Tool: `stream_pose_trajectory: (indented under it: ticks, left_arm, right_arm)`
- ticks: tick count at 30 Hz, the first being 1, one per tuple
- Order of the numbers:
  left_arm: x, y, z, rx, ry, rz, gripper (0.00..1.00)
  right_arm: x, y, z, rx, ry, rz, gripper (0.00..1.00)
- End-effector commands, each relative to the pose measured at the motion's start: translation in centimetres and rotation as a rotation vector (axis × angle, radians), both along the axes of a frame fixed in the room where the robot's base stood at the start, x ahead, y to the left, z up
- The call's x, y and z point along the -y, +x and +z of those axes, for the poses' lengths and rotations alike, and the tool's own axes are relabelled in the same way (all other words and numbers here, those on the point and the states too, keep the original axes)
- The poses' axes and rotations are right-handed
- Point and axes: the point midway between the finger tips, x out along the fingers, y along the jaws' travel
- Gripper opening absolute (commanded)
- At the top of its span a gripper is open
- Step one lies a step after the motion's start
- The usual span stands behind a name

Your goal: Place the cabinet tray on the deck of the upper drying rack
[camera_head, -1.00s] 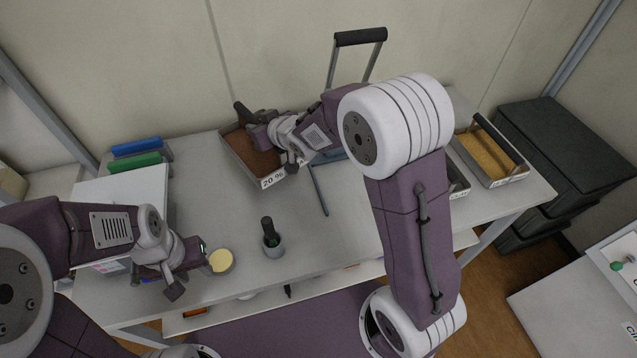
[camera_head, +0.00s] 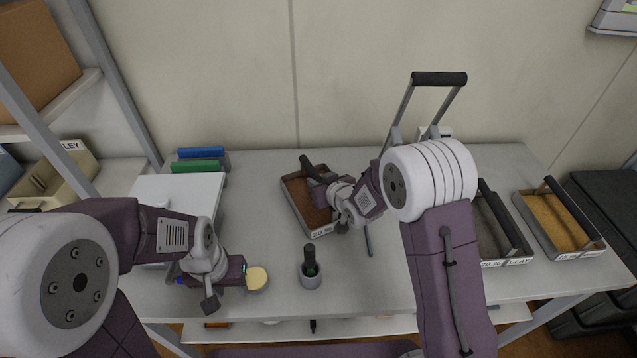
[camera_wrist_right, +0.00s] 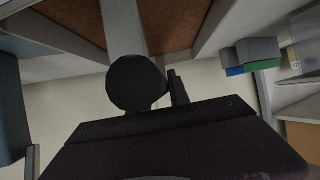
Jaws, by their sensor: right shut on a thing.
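A metal tray of brown soil (camera_head: 291,190), with a label reading about 20 % on its front, is at the middle of the table. My right gripper (camera_head: 322,181) is shut on its dark bar handle (camera_head: 306,165). I cannot tell if the tray touches the tabletop. In the right wrist view the handle's round end (camera_wrist_right: 137,85) is close, with brown soil (camera_wrist_right: 175,22) beyond it. My left gripper (camera_head: 238,278) is low at the left, beside a cream-topped round pot (camera_head: 257,279); its jaws are unclear. I cannot identify the upper drying rack for certain.
A shelf unit (camera_head: 78,90) with boxes stands at the left. Blue and green handled blocks (camera_head: 197,165) are behind a white box (camera_head: 180,190). A dark-filled tray (camera_head: 490,225) and a yellow-filled tray (camera_head: 557,222) are at right.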

Motion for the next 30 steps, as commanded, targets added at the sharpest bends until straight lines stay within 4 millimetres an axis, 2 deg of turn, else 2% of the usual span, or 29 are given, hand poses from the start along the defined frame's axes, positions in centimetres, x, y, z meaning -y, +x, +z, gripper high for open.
stream_pose_trajectory:
  ticks: [8,9,11,12,20,23,26,30]
  left_arm:
    - [0.0,0.0,-0.3,0.0,0.0,0.0,0.4]
    - [0.0,0.0,-0.4,0.0,0.0,0.0,0.4]
    - [0.0,0.0,-0.2,0.0,0.0,0.0,0.4]
    - [0.0,0.0,-0.2,0.0,0.0,0.0,0.4]
    - [0.0,0.0,-0.2,0.0,0.0,0.0,0.4]
    - [0.0,0.0,0.3,0.0,0.0,0.0,0.4]
    - [0.0,0.0,0.2,0.0,0.0,0.0,0.4]
    - [0.0,0.0,0.3,0.0,0.0,0.0,0.4]
  right_arm:
    - [0.0,0.1,-0.1,0.005,0.002,0.0,0.0]
    - [0.0,0.0,-0.3,0.0,0.0,0.0,0.25]
    - [0.0,0.0,-0.2,0.0,0.0,0.0,0.42]
    - [0.0,0.0,-0.2,0.0,0.0,0.0,0.44]
    - [0.0,0.0,-0.1,0.0,0.0,0.0,0.44]
    - [0.0,-0.1,0.5,0.0,0.0,0.0,0.44]
    - [0.6,-1.2,1.1,0.002,0.0,-0.001,0.44]
    - [1.7,-3.8,2.7,0.002,0.0,-0.001,0.44]
